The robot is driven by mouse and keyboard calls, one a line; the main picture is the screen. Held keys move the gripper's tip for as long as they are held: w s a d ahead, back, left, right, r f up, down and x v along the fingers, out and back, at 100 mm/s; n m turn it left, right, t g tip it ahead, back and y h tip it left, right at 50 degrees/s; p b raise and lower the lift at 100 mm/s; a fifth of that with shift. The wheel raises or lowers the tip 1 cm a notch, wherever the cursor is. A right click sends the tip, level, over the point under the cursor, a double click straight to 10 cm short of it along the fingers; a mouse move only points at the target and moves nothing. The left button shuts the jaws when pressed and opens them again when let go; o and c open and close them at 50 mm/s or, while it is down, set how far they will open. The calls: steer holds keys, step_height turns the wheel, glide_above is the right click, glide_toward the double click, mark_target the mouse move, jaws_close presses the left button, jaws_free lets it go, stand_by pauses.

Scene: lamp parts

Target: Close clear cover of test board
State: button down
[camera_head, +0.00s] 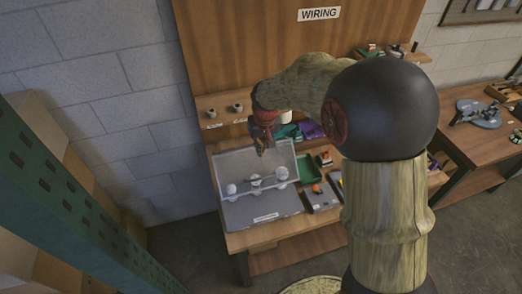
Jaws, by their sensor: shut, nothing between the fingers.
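The test board (262,212) lies at the left front of the wooden bench, with several round pale parts in a row at its back. Its clear cover (232,165) stands raised and tilted behind the board, so it is open. My gripper (262,152) is shut and empty at the upper part of the cover. I cannot tell whether it touches the cover or is in front of or behind it. My arm hides part of the bench to the right.
A green tray (304,170) and small parts stand right of the board. A shelf (222,108) with small fittings is on the back panel. A green metal upright (75,205) is at the left. A second bench (470,130) stands at the right.

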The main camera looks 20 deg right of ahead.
glide_above(262, 172)
steer(key=a, duration=0.1)
steer(key=x, duration=0.2)
steer(key=s+x, duration=0.1)
steer(key=x, duration=0.5)
steer(key=shift+s+f, duration=0.15)
steer(key=shift+s, duration=0.05)
steer(key=shift+s+f+p, duration=0.35)
steer(key=shift+s+f, duration=0.45)
steer(key=shift+f, duration=0.05)
steer(key=shift+s+f, duration=0.2)
steer(key=shift+s, duration=0.05)
steer(key=shift+f, duration=0.35)
steer(key=shift+s+f, duration=0.1)
steer(key=shift+s+f+t+b, duration=0.3)
steer(key=shift+s+b, duration=0.3)
steer(key=shift+b, duration=0.25)
steer(key=shift+s, duration=0.1)
